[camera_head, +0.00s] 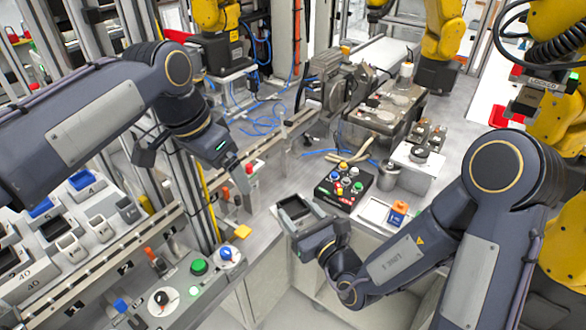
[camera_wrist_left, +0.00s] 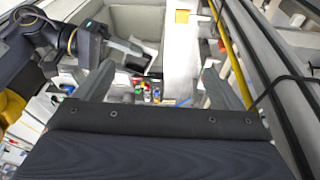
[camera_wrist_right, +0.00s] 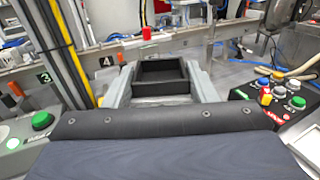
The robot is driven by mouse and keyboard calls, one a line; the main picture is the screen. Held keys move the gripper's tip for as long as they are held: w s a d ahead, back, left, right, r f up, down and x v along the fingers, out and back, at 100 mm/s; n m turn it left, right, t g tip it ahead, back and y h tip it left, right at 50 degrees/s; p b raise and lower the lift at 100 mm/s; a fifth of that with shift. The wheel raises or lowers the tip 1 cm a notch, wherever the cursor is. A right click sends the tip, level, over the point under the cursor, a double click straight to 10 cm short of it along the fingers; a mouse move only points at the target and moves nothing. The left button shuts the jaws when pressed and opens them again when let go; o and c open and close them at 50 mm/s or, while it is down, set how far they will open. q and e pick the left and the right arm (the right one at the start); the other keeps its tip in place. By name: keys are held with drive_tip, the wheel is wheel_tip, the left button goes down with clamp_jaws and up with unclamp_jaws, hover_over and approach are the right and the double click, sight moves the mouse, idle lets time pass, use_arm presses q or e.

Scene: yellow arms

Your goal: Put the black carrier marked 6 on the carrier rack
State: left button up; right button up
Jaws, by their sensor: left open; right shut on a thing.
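A black open-topped carrier (camera_head: 297,207) is held over the floor gap in front of the workbench, level and clear of it. My right gripper (camera_head: 312,232) is shut on it; in the right wrist view the carrier (camera_wrist_right: 163,80) sits between the two fingers (camera_wrist_right: 163,92). No 6 is legible on it. My left gripper (camera_head: 238,172) is open and empty, up and left of the carrier, near the aluminium posts. The left wrist view shows its fingers spread (camera_wrist_left: 172,85).
A black button box (camera_head: 343,187) and an orange-topped block (camera_head: 398,213) stand on the bench to the right. A button panel (camera_head: 185,285) with green and blue buttons lies left. Posts and a yellow cable (camera_head: 207,205) stand near my left gripper.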

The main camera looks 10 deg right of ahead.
sight(293, 210)
use_arm(q)
drive_tip(key=w+d+f+m+g+y, duration=0.1)
drive_tip(key=w+d+f+m, duration=0.15)
drive_tip(key=d, duration=0.45)
drive_tip(key=w+d+f+m+g+y, duration=0.1)
drive_tip(key=w+d+f+y, duration=0.15)
drive_tip(key=d, duration=0.45)
drive_tip(key=shift+h, duration=0.35)
drive_tip(key=f, duration=0.8)
drive_tip(key=s+f, duration=0.1)
drive_tip(key=f, duration=0.3)
drive_tip(key=shift+a+f, duration=0.15)
drive_tip(key=shift+a, duration=0.15)
drive_tip(key=shift+c, duration=0.3)
drive_tip(key=c, duration=1.2)
use_arm(e)
drive_tip(key=o, duration=1.3)
drive_tip(key=shift+c, duration=0.2)
drive_tip(key=shift+r, duration=0.1)
